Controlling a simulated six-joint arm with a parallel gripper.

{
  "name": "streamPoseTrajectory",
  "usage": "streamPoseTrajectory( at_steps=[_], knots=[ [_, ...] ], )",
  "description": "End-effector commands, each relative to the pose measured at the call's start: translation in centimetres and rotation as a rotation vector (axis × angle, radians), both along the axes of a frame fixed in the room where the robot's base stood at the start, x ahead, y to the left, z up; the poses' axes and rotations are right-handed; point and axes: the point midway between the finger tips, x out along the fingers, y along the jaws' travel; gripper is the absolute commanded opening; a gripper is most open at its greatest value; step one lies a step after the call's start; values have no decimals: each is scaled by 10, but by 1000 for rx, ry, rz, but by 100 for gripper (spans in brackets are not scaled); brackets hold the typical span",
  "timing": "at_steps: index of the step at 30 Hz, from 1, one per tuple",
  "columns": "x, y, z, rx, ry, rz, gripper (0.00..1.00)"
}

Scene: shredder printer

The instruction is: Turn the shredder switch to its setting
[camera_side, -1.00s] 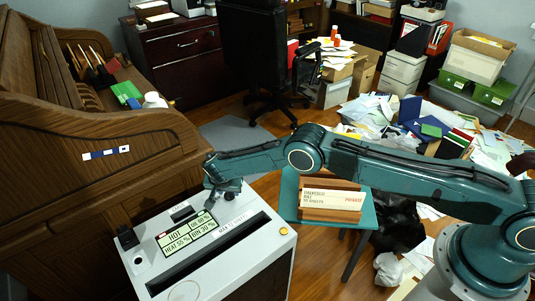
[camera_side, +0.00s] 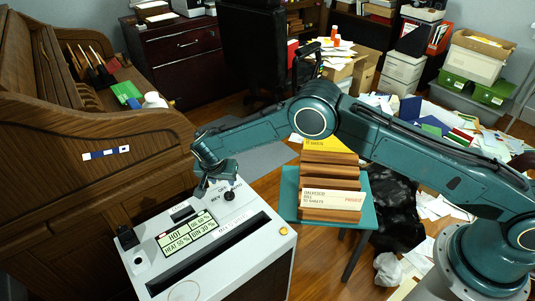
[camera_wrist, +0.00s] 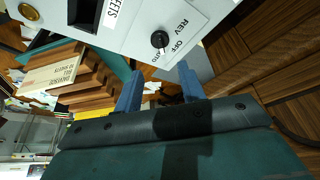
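The shredder (camera_side: 278,245) is a white cabinet with a long black slot and a lit panel (camera_side: 188,237) reading HOT. Its switch (camera_side: 229,195) is a round black knob near the back corner. It also shows in the wrist view (camera_wrist: 160,40), beside the labels REV, OFF and a partly hidden one ending in "TO". The knob's exact pointing direction is too small to tell. My gripper (camera_side: 207,186) is just left of the knob, above the shredder top. In the wrist view my gripper (camera_wrist: 159,82) has its two blue fingers apart, with nothing between them and the knob beyond their tips.
A teal side table (camera_side: 289,193) behind the shredder carries a stack of wooden blocks (camera_side: 326,172) with paper labels. A wooden roll-top desk (camera_side: 110,190) stands close on the left. A black bag (camera_side: 398,210) and crumpled paper (camera_side: 388,268) lie on the floor.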

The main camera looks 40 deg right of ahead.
Motion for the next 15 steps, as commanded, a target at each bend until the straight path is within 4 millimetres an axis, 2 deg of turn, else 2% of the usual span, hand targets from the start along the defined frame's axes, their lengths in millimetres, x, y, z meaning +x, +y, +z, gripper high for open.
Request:
streamPoseTrajectory(
  at_steps=[6,15],
  knots=[
    [-7,7,23,0,0,1,40],
    [-10,9,31,0,2,1,40]
  ],
)
